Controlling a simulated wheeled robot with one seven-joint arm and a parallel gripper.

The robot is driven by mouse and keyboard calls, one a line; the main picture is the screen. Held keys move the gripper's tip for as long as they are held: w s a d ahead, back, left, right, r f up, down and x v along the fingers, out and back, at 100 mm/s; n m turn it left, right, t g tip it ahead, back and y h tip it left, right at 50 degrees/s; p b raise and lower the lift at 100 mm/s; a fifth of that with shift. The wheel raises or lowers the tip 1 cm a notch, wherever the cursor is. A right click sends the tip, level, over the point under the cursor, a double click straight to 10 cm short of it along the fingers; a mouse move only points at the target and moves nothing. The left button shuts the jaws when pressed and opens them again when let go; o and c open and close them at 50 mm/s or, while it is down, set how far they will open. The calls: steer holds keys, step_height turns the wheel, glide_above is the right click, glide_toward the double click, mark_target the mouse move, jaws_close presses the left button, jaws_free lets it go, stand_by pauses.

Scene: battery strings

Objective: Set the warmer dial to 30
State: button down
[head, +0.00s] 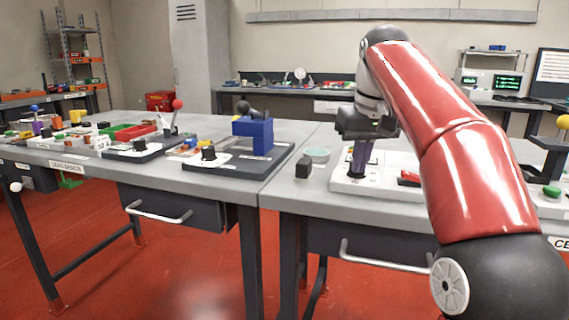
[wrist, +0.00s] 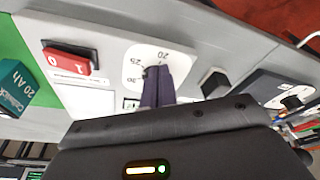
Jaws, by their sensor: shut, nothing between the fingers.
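The warmer dial (head: 355,174) is a small black knob on a white panel on the right-hand bench. My gripper (head: 360,167) points down at it, its dark purple fingers shut together with their tips at or just above the knob. In the wrist view, the shut fingers (wrist: 155,76) cover most of the knob. The white dial face (wrist: 139,62) shows around them, with the printed marks 20, 25 and 30 readable. The knob's pointer is hidden, so its setting cannot be read. Whether the fingertips touch the knob cannot be told.
A red rocker switch (wrist: 70,60) sits beside the dial face on the same panel. A teal 20 Ah battery (wrist: 14,88) is at the wrist view's left edge.

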steer(key=shift+w, duration=0.15)
steer(key=shift+d+p, duration=0.35)
steer(key=shift+p, duration=0.35)
steer(key=shift+w+d, duration=0.1)
steer(key=shift+d, duration=0.4)
steer(key=shift+w+d, duration=0.15)
steer(key=shift+d, duration=0.25)
stand_by(0.4)
steer(key=shift+s+d, duration=0.15)
steer(key=shift+s, duration=0.2)
